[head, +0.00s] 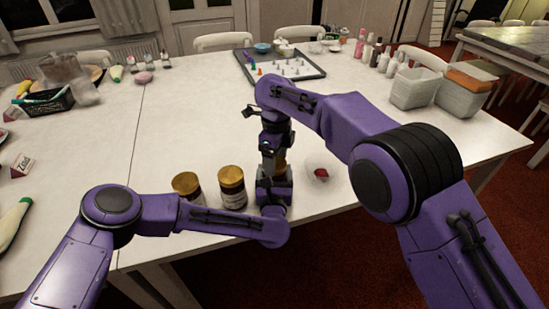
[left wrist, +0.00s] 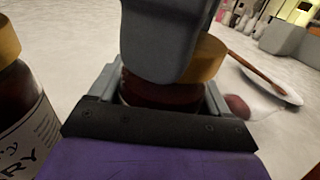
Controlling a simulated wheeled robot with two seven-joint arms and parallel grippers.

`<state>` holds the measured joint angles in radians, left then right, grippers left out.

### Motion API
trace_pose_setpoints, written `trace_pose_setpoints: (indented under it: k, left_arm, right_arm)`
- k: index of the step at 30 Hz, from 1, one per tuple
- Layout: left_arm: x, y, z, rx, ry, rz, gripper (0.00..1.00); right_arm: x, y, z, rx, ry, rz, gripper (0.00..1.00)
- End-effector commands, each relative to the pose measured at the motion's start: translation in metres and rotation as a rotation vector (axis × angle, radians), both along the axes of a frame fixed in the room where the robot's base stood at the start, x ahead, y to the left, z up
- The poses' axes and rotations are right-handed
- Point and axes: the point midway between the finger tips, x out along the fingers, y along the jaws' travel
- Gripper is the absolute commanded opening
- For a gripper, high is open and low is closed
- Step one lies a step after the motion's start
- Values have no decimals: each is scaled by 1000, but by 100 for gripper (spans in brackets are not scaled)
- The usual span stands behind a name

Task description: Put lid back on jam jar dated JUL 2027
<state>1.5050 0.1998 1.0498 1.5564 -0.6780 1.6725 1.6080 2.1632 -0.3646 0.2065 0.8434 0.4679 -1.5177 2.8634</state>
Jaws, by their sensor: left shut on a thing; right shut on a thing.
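A jam jar of dark red content (left wrist: 150,92) stands between the fingers of my left gripper (left wrist: 160,105), which is shut on it. In the head view the left gripper (head: 274,188) is low at the table's front, mostly hiding this jar. My right gripper (head: 275,150) comes down from above, shut on a gold lid (left wrist: 208,58) over the jar's mouth. The lid also shows as a sliver in the head view (head: 281,164). The right gripper's grey finger hides much of lid and rim, so I cannot tell whether they touch. No date is readable.
Two gold-lidded jars, (head: 187,186) and (head: 232,188), stand just left of the left gripper. A clear dish with red jam (head: 321,174) lies to the right; a spoon (left wrist: 258,72) rests by it. A game board (head: 280,66) is farther back. The table's middle is clear.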

Motion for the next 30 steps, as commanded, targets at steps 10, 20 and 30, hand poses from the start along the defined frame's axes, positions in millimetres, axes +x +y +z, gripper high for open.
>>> trace_pose_setpoints:
  k: [10,20,30]
  left_arm:
    - [0,1,-3,1,5,3,0]
    - [0,1,-2,1,5,2,0]
    - [0,1,-2,1,4,2,0]
  right_arm:
    - [0,0,0,0,0,5,96]
    - [1,0,22,2,-3,7,96]
    - [0,0,45,0,0,6,96]
